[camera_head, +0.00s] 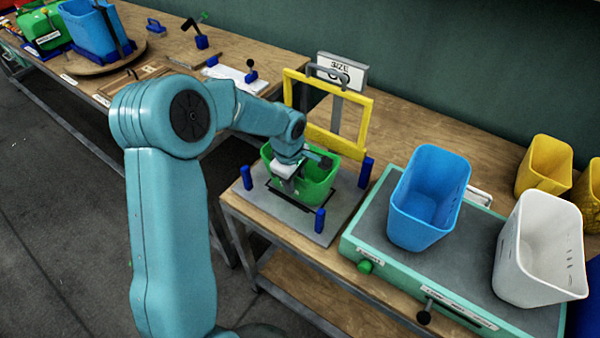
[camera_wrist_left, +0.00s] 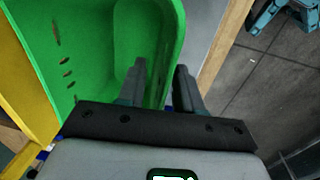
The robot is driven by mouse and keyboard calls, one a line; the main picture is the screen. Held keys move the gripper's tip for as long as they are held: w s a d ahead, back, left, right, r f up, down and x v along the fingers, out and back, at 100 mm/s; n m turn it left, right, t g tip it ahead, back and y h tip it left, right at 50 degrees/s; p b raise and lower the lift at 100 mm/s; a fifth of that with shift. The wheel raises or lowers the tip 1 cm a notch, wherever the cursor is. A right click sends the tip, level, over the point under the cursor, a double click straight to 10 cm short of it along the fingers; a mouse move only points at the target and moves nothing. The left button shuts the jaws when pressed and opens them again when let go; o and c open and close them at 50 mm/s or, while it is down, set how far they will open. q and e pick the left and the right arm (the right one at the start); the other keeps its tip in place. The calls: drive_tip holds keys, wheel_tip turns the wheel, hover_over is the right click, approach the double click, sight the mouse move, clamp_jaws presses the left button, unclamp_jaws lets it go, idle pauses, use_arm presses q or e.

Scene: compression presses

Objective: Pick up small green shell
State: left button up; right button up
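The small green shell (camera_head: 318,181) is an open-topped bin standing on a grey plate of the press at the middle of the head view. It also fills the upper left of the left wrist view (camera_wrist_left: 90,50). My left gripper (camera_head: 302,172) is down at the shell, partly hidden by its own arm. In the left wrist view my left gripper (camera_wrist_left: 162,82) has its fingers apart, one inside the shell and one outside, with the shell's wall between them. Contact with the wall is not clear. My right gripper is not in view.
A yellow frame (camera_head: 365,126) stands behind the shell, and blue posts (camera_head: 320,220) rise from the plate. To the right, a blue bin (camera_head: 428,200) and a white bin (camera_head: 540,250) stand on a green-edged box. Yellow bins (camera_head: 543,165) are farther back.

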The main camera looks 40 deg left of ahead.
use_arm(q)
drive_tip(key=shift+s+d+r, duration=0.1)
clamp_jaws()
